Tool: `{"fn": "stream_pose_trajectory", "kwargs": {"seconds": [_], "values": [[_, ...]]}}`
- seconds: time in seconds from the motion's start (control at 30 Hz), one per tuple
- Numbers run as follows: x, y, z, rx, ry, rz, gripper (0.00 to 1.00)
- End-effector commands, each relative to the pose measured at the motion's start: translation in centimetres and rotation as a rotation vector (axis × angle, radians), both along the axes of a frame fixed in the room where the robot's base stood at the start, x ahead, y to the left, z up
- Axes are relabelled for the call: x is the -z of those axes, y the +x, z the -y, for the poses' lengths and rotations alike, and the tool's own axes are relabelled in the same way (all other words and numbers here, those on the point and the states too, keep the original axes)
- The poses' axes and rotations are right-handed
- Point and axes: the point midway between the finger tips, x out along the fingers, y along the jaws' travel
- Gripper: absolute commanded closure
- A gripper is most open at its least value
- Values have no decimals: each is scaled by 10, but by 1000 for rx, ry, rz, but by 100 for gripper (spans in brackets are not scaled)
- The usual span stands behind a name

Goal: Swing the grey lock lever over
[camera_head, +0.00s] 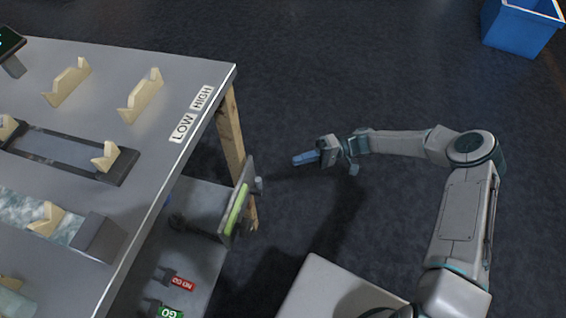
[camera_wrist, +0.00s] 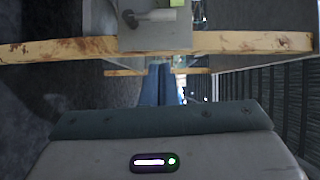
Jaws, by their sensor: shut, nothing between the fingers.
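A grey lever (camera_wrist: 152,16) with a round pivot at its left end lies across a grey panel (camera_wrist: 155,38) at the top of the wrist view. In the head view the upright panel (camera_head: 249,171) stands below the table's right edge, with a green strip on it. A small grey part (camera_head: 259,186) sticks out from its right face; I cannot tell whether it is the lever. My gripper (camera_head: 296,160) is shut and empty, right of the panel and apart from it, its blue fingers pointing left. The closed fingers (camera_wrist: 160,70) also show in the wrist view.
The grey table (camera_head: 150,130) carries cream V-shaped supports (camera_head: 141,95) and LOW and HIGH labels (camera_head: 192,113). A wooden leg (camera_head: 231,135) stands near the panel. NO GO (camera_head: 183,282) and GO (camera_head: 170,312) tags lie on a lower shelf. A blue bin (camera_head: 515,30) is far right; open floor surrounds my gripper.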

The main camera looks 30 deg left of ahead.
Motion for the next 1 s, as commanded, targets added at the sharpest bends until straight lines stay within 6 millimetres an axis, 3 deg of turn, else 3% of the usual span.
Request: {"fn": "stream_pose_trajectory", "kwargs": {"seconds": [0.2,0.83,1.0], "values": [[0,17,15,-2,1,1,100],[0,17,16,-6,-2,2,100],[-22,16,23,-30,-59,36,100]]}}
